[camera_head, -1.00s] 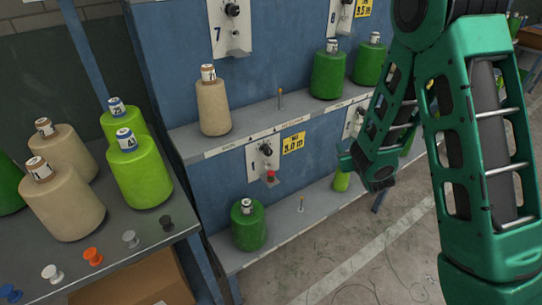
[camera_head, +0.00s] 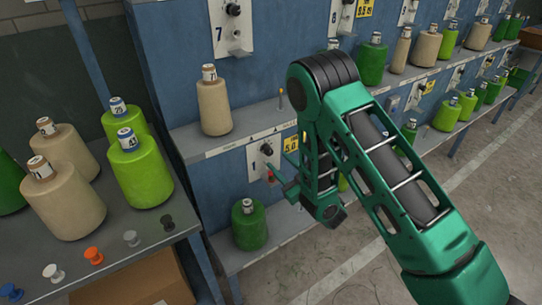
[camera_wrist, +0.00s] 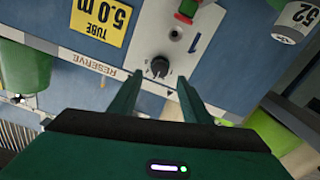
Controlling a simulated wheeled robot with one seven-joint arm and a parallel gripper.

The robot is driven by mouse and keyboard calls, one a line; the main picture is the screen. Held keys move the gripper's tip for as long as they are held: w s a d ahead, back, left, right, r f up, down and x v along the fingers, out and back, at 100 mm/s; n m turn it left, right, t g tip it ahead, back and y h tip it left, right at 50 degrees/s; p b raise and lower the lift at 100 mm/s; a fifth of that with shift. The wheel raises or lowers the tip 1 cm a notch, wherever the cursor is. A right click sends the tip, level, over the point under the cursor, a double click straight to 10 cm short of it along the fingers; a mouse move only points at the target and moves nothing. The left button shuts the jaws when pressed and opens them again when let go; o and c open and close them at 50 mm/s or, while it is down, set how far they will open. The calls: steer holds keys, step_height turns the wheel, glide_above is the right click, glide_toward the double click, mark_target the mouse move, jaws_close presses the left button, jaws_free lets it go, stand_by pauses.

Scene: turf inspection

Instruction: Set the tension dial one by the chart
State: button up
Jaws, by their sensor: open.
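The dial of station 1, a small dark knob (camera_wrist: 160,67), sits on a white panel (camera_wrist: 205,22) marked 1. In the head view the dial (camera_head: 267,149) is on the lower tier. My gripper (camera_wrist: 158,78) is open and empty, its fingers on either side of the dial in the wrist picture. I cannot tell whether they touch it. In the head view my gripper (camera_head: 271,174) is at the panel's lower part, partly hidden by its own wrist. A yellow card (camera_wrist: 97,22) reading "TUBE 5.0 m" is beside the panel. I see no chart clearly.
A dark green cone (camera_head: 249,228) stands on the lower shelf, left of my gripper. A beige cone (camera_head: 213,106) is on the shelf above. A table with cones and coloured pegs is at left. Floor at right is clear.

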mark_target(270, 153)
steer(key=shift+x, duration=3.05)
steer(key=c, duration=1.1)
